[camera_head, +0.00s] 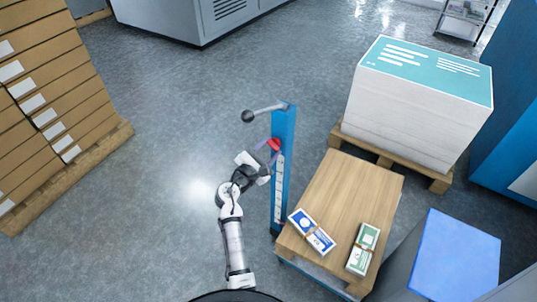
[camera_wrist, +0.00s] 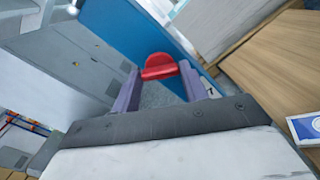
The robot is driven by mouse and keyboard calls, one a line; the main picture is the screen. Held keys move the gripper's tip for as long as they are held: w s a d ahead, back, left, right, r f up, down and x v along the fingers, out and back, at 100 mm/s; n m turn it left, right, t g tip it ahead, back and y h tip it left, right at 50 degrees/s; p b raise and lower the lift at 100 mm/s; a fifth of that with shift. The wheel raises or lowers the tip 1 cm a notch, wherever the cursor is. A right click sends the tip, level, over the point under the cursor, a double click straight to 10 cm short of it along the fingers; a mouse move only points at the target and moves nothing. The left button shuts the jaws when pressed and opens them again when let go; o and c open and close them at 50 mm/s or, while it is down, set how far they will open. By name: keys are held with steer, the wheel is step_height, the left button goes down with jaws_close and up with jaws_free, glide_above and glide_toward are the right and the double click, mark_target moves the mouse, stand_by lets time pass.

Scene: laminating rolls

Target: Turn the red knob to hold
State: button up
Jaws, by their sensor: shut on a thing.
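The red knob (camera_head: 274,144) sits near the upper part of a blue post (camera_head: 291,125) in the head view. In the wrist view the red knob (camera_wrist: 159,67) shows between the tips of my two purple-grey fingers, in front of the blue post (camera_wrist: 125,35). My gripper (camera_head: 268,152) has reached the post from the left and is shut on the red knob. A white label strip (camera_head: 279,190) runs down the post; its marks are too small to read. The knob's pointer setting cannot be told.
A grey lever with a dark ball end (camera_head: 248,116) sticks out left from the post top. A wooden table (camera_head: 345,190) beside the post holds a blue-and-white bundle (camera_head: 311,231) and a green-and-white bundle (camera_head: 363,249). A paper stack (camera_head: 420,105) stands behind.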

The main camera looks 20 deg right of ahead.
steer(key=shift+f+m+b, duration=0.1)
steer(key=shift+m+b, duration=4.35)
steer(key=shift+m, duration=1.05)
steer(key=o, duration=1)
steer(key=b+v, duration=0.1)
steer(key=v, duration=1.3)
